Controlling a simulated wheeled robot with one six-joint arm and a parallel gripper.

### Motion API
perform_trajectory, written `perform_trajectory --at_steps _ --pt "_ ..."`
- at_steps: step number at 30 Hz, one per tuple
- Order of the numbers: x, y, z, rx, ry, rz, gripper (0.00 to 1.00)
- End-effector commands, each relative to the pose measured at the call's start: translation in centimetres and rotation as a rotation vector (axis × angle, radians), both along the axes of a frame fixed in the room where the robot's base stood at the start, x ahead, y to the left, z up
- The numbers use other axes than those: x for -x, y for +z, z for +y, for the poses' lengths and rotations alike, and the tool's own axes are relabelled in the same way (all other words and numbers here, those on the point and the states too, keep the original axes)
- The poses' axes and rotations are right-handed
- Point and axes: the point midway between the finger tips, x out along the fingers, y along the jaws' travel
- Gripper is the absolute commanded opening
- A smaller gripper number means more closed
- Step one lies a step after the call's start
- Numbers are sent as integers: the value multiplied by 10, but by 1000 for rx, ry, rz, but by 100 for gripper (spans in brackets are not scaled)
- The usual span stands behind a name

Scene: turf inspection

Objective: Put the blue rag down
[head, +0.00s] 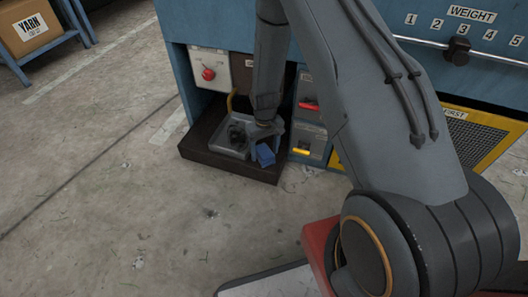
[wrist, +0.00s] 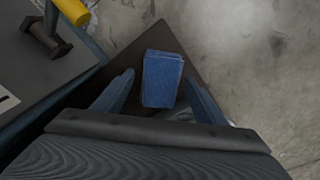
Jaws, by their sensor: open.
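The blue rag (head: 265,155) is a small folded block at the right end of the dark brown tray (head: 205,160), right of the grey bin. My gripper (head: 266,133) is right above it, pointing down. In the wrist view the rag (wrist: 163,78) sits between the two spread fingers of my gripper (wrist: 160,82). A gap shows on its left side; the right finger is close to it, and I cannot tell if they touch. The brown surface (wrist: 152,38) shows around the rag.
A grey bin (head: 215,138) with dark contents stands on the tray. A blue machine (head: 390,50) rises behind, with a red knob (head: 208,73) and small drawers (head: 310,145) close on the right. A yarn box (head: 30,33) sits far left. The concrete floor (head: 100,200) in front is open.

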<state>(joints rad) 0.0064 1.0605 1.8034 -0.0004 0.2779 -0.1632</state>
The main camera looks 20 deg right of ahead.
Motion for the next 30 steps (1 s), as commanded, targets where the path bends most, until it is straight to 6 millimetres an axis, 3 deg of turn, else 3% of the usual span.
perform_trajectory --at_steps 12,18,24,26,30 --pt "0 86 0 0 0 -3 65" --pt "0 107 0 0 0 -1 65" --pt "0 113 1 0 1 -1 65" --pt "0 119 5 0 5 -3 65" --pt "4 156 33 -6 32 -13 65"
